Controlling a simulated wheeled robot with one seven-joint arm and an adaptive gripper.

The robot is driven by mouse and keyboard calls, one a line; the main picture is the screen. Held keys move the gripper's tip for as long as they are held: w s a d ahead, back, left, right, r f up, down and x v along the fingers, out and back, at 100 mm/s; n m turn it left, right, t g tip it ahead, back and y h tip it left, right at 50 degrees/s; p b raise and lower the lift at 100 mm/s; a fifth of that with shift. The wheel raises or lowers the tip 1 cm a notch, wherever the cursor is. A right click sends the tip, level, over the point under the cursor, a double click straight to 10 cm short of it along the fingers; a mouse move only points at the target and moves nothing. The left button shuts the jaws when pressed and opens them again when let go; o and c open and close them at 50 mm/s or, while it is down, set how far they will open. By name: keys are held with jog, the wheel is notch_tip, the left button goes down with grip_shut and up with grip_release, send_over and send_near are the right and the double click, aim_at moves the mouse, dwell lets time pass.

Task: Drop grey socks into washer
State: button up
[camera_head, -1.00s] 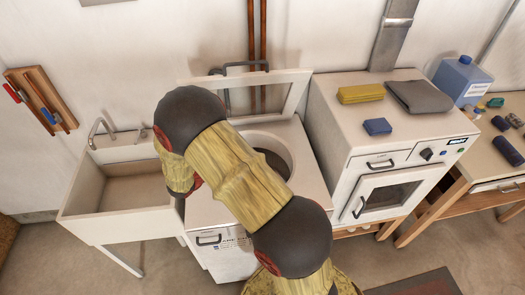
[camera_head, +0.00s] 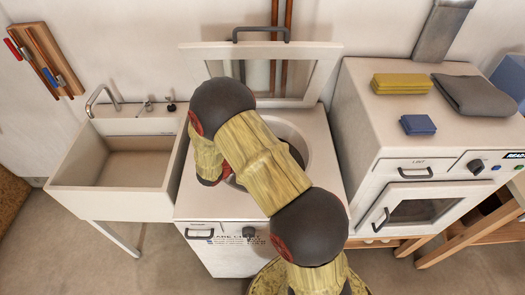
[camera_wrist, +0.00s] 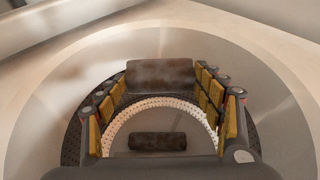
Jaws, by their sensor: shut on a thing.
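The washer (camera_head: 222,262) stands in the middle of the head view with its lid (camera_head: 322,78) raised and its round top opening showing partly behind my arm. In the wrist view, my gripper (camera_wrist: 160,78) is over the washer's round opening, fingers pointing into it. It is shut on a dark grey-brown roll, the grey socks (camera_wrist: 160,75), held between the fingertips. A second dark roll-shaped thing (camera_wrist: 157,141) shows lower in the picture, inside the pale perforated ring of the drum (camera_wrist: 118,135); I cannot tell what it is. In the head view my arm hides the gripper and the socks.
A sink (camera_head: 75,180) with a tap stands left of the washer. A white oven-like unit (camera_head: 440,145) stands to the right, with a yellow folded cloth (camera_head: 403,84), a blue one (camera_head: 418,125) and a grey one (camera_head: 475,95) on top. The raised lid stands behind the opening.

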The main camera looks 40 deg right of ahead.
notch_tip(320, 180, down, 6)
jog(key=b, duration=0.3)
jog(key=shift+r+b, duration=0.2)
jog(key=shift+b, duration=0.15)
jog(key=o, duration=1)
jog(key=shift+o, duration=0.6)
jog(key=shift+r, duration=0.1)
notch_tip(320, 180, up, 10)
jog(key=shift+f, duration=0.1)
